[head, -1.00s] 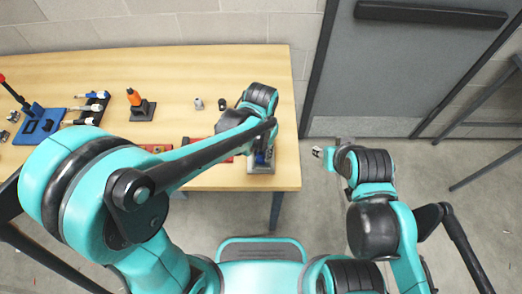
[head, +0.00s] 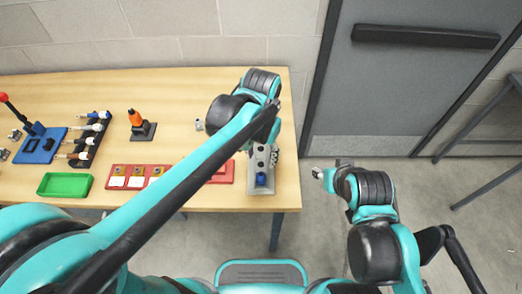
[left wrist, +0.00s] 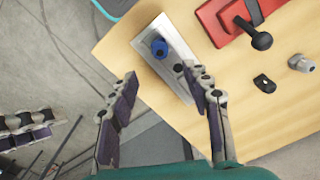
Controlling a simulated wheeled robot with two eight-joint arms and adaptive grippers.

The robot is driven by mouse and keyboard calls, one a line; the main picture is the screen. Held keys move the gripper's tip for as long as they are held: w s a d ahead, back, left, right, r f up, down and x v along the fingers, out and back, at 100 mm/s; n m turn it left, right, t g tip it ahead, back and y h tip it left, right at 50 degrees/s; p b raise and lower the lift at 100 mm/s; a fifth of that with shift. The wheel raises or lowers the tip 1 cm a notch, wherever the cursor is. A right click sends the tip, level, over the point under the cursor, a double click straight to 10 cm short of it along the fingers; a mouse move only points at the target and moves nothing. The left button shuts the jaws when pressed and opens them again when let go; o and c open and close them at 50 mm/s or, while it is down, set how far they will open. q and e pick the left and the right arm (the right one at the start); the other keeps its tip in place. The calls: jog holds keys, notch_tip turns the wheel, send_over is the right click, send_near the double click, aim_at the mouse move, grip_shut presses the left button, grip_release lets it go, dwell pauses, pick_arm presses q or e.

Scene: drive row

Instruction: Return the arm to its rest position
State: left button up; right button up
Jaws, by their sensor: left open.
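My left arm reaches in from the left across the table. Its gripper (head: 274,152) is partly hidden by the wrist and is over the table's right end, by a grey block with a blue knob (head: 261,181). In the left wrist view my left gripper (left wrist: 160,80) is open and empty, its fingers spread near the grey block (left wrist: 178,62), whose blue knob stands beyond the fingertips. My right gripper (head: 318,173) is beside the table's right edge, over the floor. It is too small to tell its opening. Its fingers appear at the left wrist view's left edge.
The wooden table (head: 180,90) also holds a red tray (head: 112,171), a green tray (head: 65,185), a blue fixture (head: 40,146), a black tool rack (head: 88,148) and an orange driver on a stand (head: 141,125). A grey door (head: 400,95) stands at right, with open floor before it.

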pick_arm(q)
jog(key=shift+r, duration=0.9)
jog(key=shift+a, duration=0.1)
jog(key=s+a+n+t, duration=0.2)
jog(key=s+a+t, duration=0.1)
jog(key=a, duration=0.5)
jog(key=s+a+f+n+t, duration=0.1)
jog(key=s+a+n+t, duration=0.2)
jog(key=a, duration=0.6)
jog(key=shift+a+f+t, duration=0.2)
jog(key=shift+a+t, duration=0.1)
jog(key=shift+t, duration=0.3)
